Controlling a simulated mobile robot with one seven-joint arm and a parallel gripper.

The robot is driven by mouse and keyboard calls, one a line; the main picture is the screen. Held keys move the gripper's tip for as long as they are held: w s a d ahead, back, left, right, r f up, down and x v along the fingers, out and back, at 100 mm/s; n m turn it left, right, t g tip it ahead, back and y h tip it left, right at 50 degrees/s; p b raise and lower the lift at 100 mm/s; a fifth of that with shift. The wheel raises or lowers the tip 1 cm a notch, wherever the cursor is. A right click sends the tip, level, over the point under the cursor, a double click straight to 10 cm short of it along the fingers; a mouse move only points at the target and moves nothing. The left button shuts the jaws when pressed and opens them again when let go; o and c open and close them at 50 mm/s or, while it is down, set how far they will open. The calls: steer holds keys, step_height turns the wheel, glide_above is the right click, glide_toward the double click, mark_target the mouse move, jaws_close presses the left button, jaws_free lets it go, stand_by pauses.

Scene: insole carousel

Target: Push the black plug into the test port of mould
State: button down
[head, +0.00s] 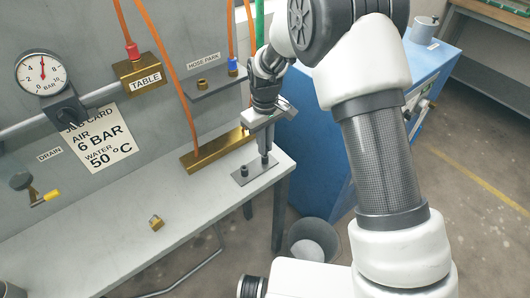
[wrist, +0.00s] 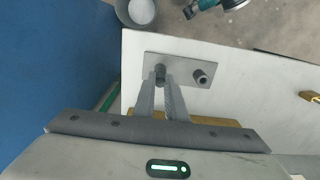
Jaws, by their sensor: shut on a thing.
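My gripper (head: 264,156) points down at the right end of the grey bench. In the wrist view, its fingers (wrist: 164,82) are shut on a small dark plug (wrist: 160,70), mostly hidden by the fingers in the head view. The plug is at a grey metal plate (wrist: 180,77), also in the head view (head: 262,178); I cannot tell whether it is seated in the plate or just above it. A second dark round stub (wrist: 201,77) stands on the plate, apart from the fingers; it also shows in the head view (head: 243,170). I cannot make out a mould or test port.
A brass bar (head: 203,153) lies along the back of the bench (head: 110,240). A small brass block (head: 156,222) lies mid-bench, with free surface around it. Orange hoses hang by the wall panel. A blue cabinet (head: 300,135) stands behind; a bin (head: 297,232) stands on the floor.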

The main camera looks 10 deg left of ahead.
steer(key=shift+r+p, duration=1.35)
steer(key=shift+r, duration=1.1)
steer(key=shift+r, duration=0.15)
step_height(320, 180, up, 7)
steer(key=p, duration=0.4)
